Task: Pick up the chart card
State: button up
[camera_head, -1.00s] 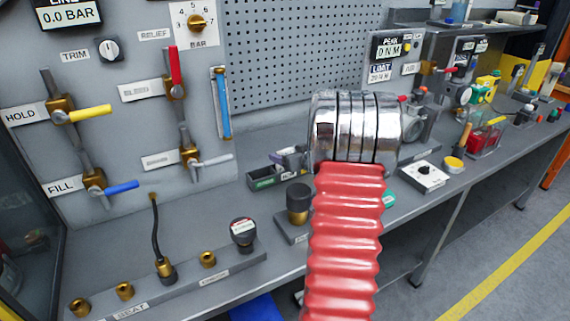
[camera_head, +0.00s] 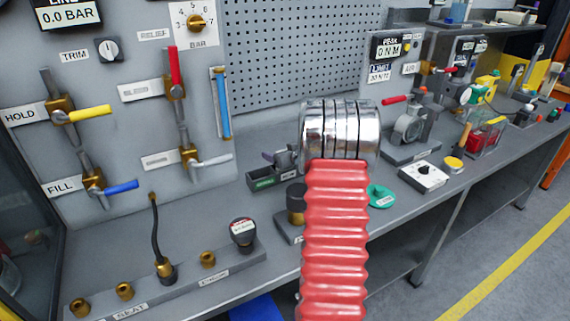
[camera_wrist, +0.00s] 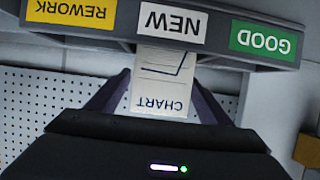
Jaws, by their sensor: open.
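The chart card (camera_wrist: 162,98) is a white card with a line graph and the word CHART, seen upside down in the wrist view. It lies between the two dark fingers of my gripper (camera_wrist: 158,78). The fingers are apart, one on each side of the card, and I cannot tell whether either touches it. The card's far end meets the grey labelled edge.
A grey edge with REWORK, NEW (camera_wrist: 172,22) and GOOD (camera_wrist: 262,40) labels crosses the wrist view.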

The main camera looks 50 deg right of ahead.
jog(key=shift+c, duration=0.5)
jog(key=c, duration=1)
jog(key=shift+r, duration=0.1)
notch_tip(320, 180, up, 10)
jog(key=shift+f, duration=0.1)
dwell(0.6)
